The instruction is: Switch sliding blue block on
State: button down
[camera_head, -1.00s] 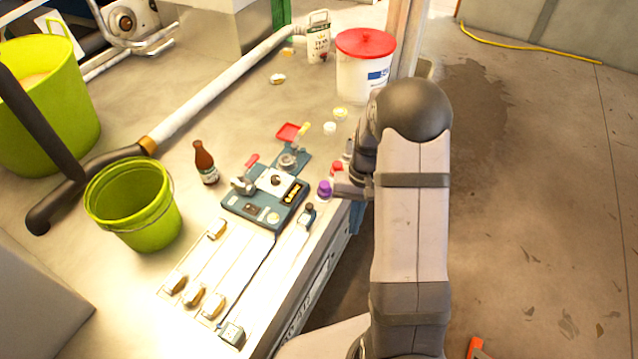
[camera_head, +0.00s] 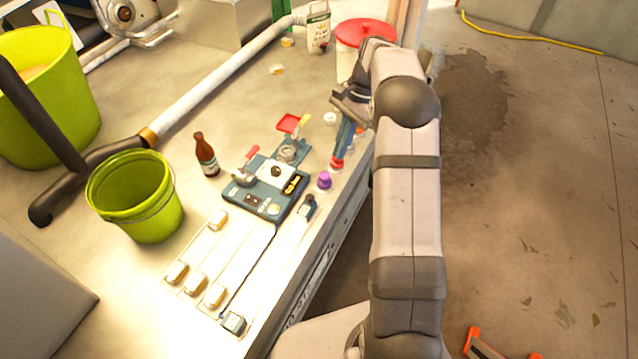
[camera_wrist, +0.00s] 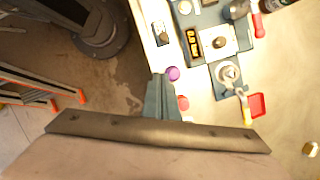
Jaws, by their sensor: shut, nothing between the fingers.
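A small dark blue-grey block (camera_head: 307,207) sits near the table's front edge, right of the control panel (camera_head: 262,189). A similar block (camera_head: 233,322) sits at the lower left; a pale strip runs between them. I cannot tell for sure which one slides. In the wrist view a dark block (camera_wrist: 160,34) shows beside the panel (camera_wrist: 194,40). My gripper (camera_head: 338,158) is shut and empty, pointing down near the red button (camera_head: 336,165), apart from the blocks. In the wrist view my gripper's fingertips (camera_wrist: 158,77) appear close to the purple knob (camera_wrist: 172,73).
The purple knob (camera_head: 324,181) stands between the block and the red button. White sliders (camera_head: 196,284) lie left of the strip. A brown bottle (camera_head: 206,154), a green bucket (camera_head: 136,196) and a red-lidded tub (camera_head: 364,35) stand farther off.

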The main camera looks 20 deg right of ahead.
jog(key=shift+f, duration=0.1)
dwell(0.4)
jog(key=p+x, duration=0.1)
jog(key=x, duration=0.2)
jog(key=a+p+x, duration=0.1)
jog(key=x, duration=0.3)
jog(key=s+a+p+x, duration=0.1)
jog(key=x, duration=0.3)
jog(key=shift+a+r, duration=0.2)
jog(key=shift+r, duration=0.2)
jog(key=shift+s+a+f, duration=0.15)
jog(key=shift+a+f, duration=0.05)
jog(key=shift+a, duration=0.4)
jog(key=s+a, duration=0.8)
jog(key=s+a+p, duration=0.1)
jog(key=s+a, duration=0.7)
jog(key=shift+s+a+p, duration=0.2)
jog(key=shift+s+p, duration=0.1)
jog(key=shift+s, duration=0.1)
